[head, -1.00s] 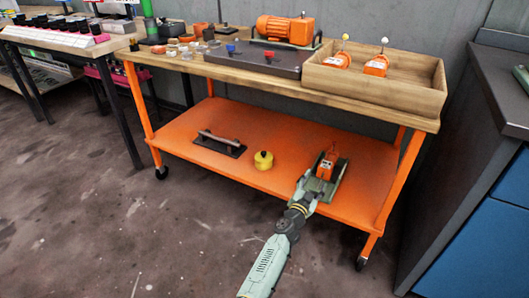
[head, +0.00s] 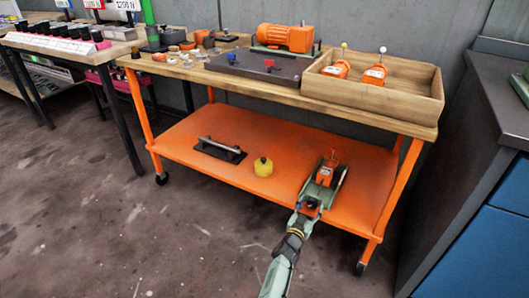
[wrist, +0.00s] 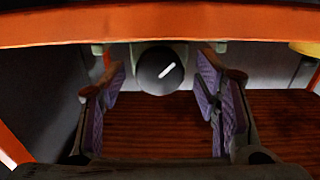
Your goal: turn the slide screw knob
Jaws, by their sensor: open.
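The black round knob (wrist: 160,70), with a white line across its face, shows in the wrist view near the upper middle. The line slants up to the right. My gripper (wrist: 162,88) is open, with one purple-padded finger on each side of the knob and a visible gap to both. In the head view the green-grey slide device (head: 340,180), with an orange block (head: 327,171) on it, sits on the right part of the orange lower shelf. My gripper (head: 307,208) is at its near end, where the knob cannot be made out.
The orange shelf (head: 215,125) also carries a yellow weight-like piece (head: 263,167) and a black plate with a bar handle (head: 219,150). The wooden worktop is above, with a wooden tray (head: 420,105). Orange legs stand at the corners; a dark cabinet (head: 450,190) is right.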

